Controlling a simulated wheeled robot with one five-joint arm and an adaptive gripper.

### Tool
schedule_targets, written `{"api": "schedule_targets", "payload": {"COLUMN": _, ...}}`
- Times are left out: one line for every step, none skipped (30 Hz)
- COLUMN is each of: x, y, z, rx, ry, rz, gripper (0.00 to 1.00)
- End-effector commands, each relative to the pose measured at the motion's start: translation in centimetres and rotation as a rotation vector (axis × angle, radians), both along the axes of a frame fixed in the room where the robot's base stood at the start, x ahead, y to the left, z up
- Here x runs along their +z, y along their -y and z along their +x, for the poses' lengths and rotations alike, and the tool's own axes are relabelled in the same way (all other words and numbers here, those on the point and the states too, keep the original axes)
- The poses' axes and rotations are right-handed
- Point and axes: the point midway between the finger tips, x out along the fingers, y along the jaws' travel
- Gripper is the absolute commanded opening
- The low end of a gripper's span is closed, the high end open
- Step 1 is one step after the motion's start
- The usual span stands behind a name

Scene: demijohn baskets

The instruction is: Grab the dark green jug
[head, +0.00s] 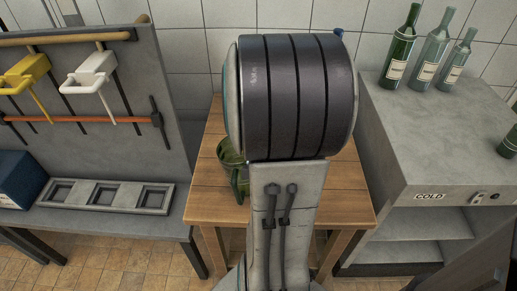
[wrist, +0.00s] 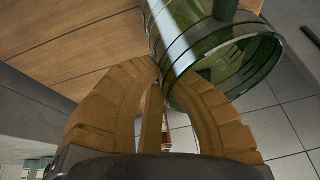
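The dark green jug (head: 229,163) is see-through glass. In the head view it stands at the left part of the small wooden table, partly hidden by my arm. In the wrist view the jug (wrist: 180,35) fills the upper middle, its round open rim towards the camera and a darker green part at the top. My gripper (wrist: 168,75) has two tan curved fingers whose tips come close together at the jug's rim. The right finger overlaps the opening and the left is outside, so the wall appears pinched between them. My gripper is hidden in the head view.
The wooden table (head: 203,199) stands between a grey bench with a tool panel (head: 150,60) on the left and a grey counter (head: 415,145) on the right. Several green bottles (head: 400,55) stand on that counter. A grey tray (head: 108,196) lies on the bench.

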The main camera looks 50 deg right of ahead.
Motion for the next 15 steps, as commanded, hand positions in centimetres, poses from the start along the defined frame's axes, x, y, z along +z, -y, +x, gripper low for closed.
{"api": "schedule_targets", "payload": {"x": 0.1, "y": -0.2, "z": -0.2, "rx": 0.000, "ry": 0.005, "rz": -0.005, "gripper": 0.00}}
{"api": "schedule_targets", "payload": {"x": 0.1, "y": -0.4, "z": -0.4, "rx": 0.000, "ry": 0.005, "rz": -0.005, "gripper": 0.00}}
{"api": "schedule_targets", "payload": {"x": 0.0, "y": -0.6, "z": -0.6, "rx": 0.000, "ry": 0.004, "rz": -0.004, "gripper": 0.00}}
{"api": "schedule_targets", "payload": {"x": 0.0, "y": -0.8, "z": -0.7, "rx": 0.000, "ry": 0.004, "rz": -0.004, "gripper": 0.00}}
{"api": "schedule_targets", "payload": {"x": 0.1, "y": -0.9, "z": -0.9, "rx": 0.000, "ry": 0.004, "rz": -0.004, "gripper": 0.00}}
{"api": "schedule_targets", "payload": {"x": 0.0, "y": -1.1, "z": -1.0, "rx": 0.000, "ry": 0.004, "rz": -0.004, "gripper": 0.00}}
{"api": "schedule_targets", "payload": {"x": 0.0, "y": -1.2, "z": -1.2, "rx": 0.000, "ry": 0.004, "rz": -0.003, "gripper": 0.00}}
{"api": "schedule_targets", "payload": {"x": 0.1, "y": -1.4, "z": -1.3, "rx": 0.000, "ry": 0.004, "rz": -0.004, "gripper": 0.00}}
{"api": "schedule_targets", "payload": {"x": 0.1, "y": -1.5, "z": -1.5, "rx": 0.000, "ry": 0.004, "rz": -0.004, "gripper": 0.00}}
{"api": "schedule_targets", "payload": {"x": 0.1, "y": -1.6, "z": -1.6, "rx": 0.000, "ry": 0.004, "rz": -0.003, "gripper": 0.00}}
{"api": "schedule_targets", "payload": {"x": 0.1, "y": -1.8, "z": -1.7, "rx": 0.000, "ry": 0.004, "rz": -0.003, "gripper": 0.00}}
{"api": "schedule_targets", "payload": {"x": 0.1, "y": -1.9, "z": -1.8, "rx": 0.000, "ry": 0.004, "rz": -0.004, "gripper": 0.00}}
{"api": "schedule_targets", "payload": {"x": 0.1, "y": -2.0, "z": -1.9, "rx": 0.000, "ry": 0.004, "rz": -0.004, "gripper": 0.00}}
{"api": "schedule_targets", "payload": {"x": 0.1, "y": -2.1, "z": -2.0, "rx": 0.000, "ry": 0.005, "rz": -0.005, "gripper": 0.00}}
{"api": "schedule_targets", "payload": {"x": 0.1, "y": -2.2, "z": -2.1, "rx": 0.000, "ry": 0.004, "rz": -0.004, "gripper": 0.00}}
